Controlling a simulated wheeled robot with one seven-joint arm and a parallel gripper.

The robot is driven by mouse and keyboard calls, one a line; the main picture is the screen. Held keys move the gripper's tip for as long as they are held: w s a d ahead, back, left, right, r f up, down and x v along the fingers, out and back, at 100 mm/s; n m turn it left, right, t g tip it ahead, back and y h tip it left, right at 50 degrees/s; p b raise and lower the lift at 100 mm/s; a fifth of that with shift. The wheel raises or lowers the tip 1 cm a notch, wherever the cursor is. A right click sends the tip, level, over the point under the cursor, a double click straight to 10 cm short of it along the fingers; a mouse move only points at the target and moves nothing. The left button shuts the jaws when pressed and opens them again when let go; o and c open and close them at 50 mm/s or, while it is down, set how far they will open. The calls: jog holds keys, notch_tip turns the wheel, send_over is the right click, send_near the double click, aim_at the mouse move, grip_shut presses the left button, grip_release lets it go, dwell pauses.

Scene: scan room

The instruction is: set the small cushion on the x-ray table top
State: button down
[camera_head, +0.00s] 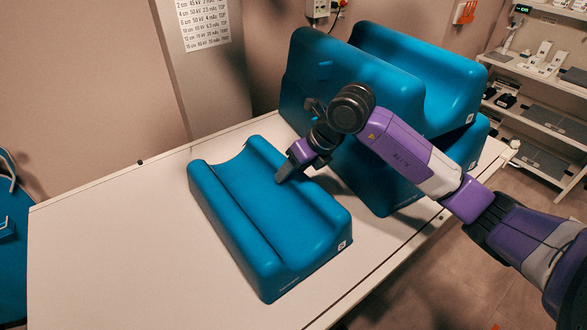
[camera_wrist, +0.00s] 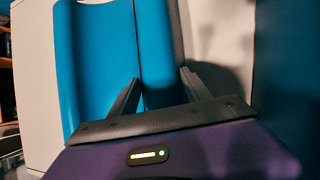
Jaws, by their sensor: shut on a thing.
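The small blue cushion (camera_head: 262,215) has a trough along its top and lies on the pale x-ray table top (camera_head: 110,240), to the left of the larger cushions. My gripper (camera_head: 282,177) reaches down over the cushion's right-hand raised edge. In the wrist view, the two dark fingers of my gripper (camera_wrist: 160,88) straddle that edge of the cushion (camera_wrist: 100,60), shut on it. The fingertips are partly hidden in the head view. The cushion appears to rest flat on the table.
Larger blue cushions (camera_head: 365,85) stand stacked on the table just right of the small one, close to my arm. The table's left part is bare. A shelf unit (camera_head: 545,75) stands at the far right. A pillar with a paper chart (camera_head: 204,22) rises behind.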

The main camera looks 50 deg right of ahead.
jog(key=shift+f, duration=0.1)
jog(key=shift+c, duration=2.3)
grip_release()
